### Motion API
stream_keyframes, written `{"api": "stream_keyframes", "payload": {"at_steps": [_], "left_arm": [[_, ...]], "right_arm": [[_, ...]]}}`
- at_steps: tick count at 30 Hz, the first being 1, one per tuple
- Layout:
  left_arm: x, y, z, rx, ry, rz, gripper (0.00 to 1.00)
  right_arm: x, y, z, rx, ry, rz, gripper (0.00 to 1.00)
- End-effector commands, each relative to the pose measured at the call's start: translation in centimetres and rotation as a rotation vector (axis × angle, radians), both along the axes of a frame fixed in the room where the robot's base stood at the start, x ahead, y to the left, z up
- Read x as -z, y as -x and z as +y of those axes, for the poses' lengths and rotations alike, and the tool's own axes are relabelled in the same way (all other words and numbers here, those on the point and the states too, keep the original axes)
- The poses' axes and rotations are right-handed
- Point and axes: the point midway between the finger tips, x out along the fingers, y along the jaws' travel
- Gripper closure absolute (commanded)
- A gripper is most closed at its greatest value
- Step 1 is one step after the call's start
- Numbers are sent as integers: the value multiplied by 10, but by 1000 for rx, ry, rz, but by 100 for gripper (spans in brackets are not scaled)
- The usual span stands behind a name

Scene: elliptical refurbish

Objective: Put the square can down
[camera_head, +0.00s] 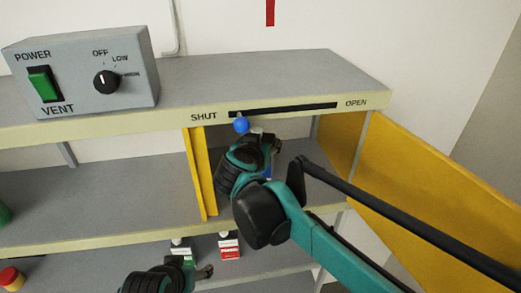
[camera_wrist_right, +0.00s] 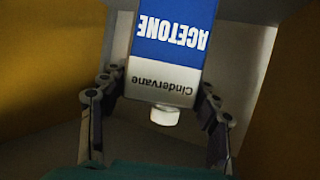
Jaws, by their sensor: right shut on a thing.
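The square can (camera_wrist_right: 172,40) has a blue label reading ACETONE, a grey-white band reading Cindervane and a white cap. It fills the space between the fingers of my right gripper (camera_wrist_right: 160,90) in the right wrist view, with its lettering upside down there. In the head view my right gripper (camera_head: 262,150) reaches into the shelf bay below the slot, and the can is mostly hidden behind it. Whether the can's base touches the shelf is hidden. My left gripper (camera_head: 200,272) is low in the head view, with its fingers only partly seen.
Yellow panels, one upright (camera_head: 201,175) and one large at the right (camera_head: 440,210), flank the bay. A blue knob (camera_head: 241,125) sits at the slot's SHUT end. Red (camera_head: 229,247) and green-labelled (camera_head: 181,247) containers stand lower. A vent box (camera_head: 80,75) sits on top.

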Motion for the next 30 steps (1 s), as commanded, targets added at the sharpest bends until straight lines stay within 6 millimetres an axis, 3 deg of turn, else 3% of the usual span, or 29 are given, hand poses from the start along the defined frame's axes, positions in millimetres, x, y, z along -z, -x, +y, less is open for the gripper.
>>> {"api": "stream_keyframes", "payload": {"at_steps": [8,23,24,26,30], "left_arm": [[-8,0,0,0,0,0,30],[-7,0,0,0,0,0,30],[-8,0,0,0,0,0,30],[-8,0,0,0,0,0,30],[-9,0,0,0,0,0,30]], "right_arm": [[31,-1,0,0,1,-1,87],[42,-7,1,0,1,-1,87],[41,-7,2,0,0,0,28],[41,-7,2,0,0,0,18],[41,-7,2,0,0,0,18]]}}
